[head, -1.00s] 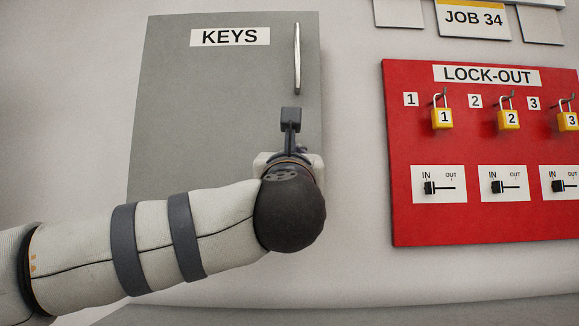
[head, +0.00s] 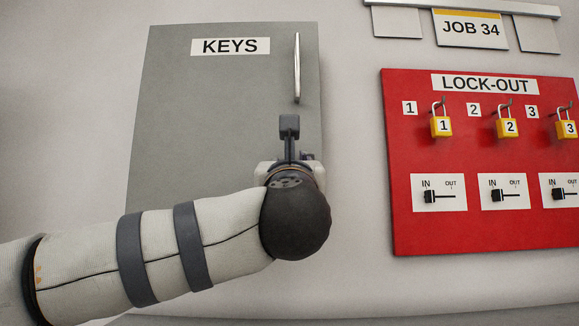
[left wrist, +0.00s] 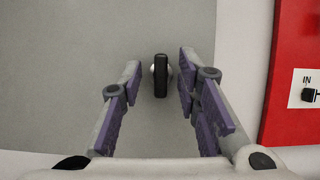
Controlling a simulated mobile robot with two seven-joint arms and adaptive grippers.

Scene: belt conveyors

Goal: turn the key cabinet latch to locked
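The grey key cabinet (head: 215,120), labelled KEYS, is on the wall left of centre in the head view. Its latch (left wrist: 161,76) shows in the left wrist view as a black bar standing upright over a round silver base. My left gripper (left wrist: 159,80) is open, with its purple-padded fingers on either side of the latch. Gaps show between the latch and both fingers. In the head view my left wrist hides the latch and fingers at the cabinet's right side. My right gripper is not in view.
A silver upright handle (head: 297,68) is on the cabinet above my left wrist. A red LOCK-OUT board (head: 400,220) with yellow padlocks (head: 441,127) and small IN/OUT switches hangs to the right. Bare wall separates it from the cabinet.

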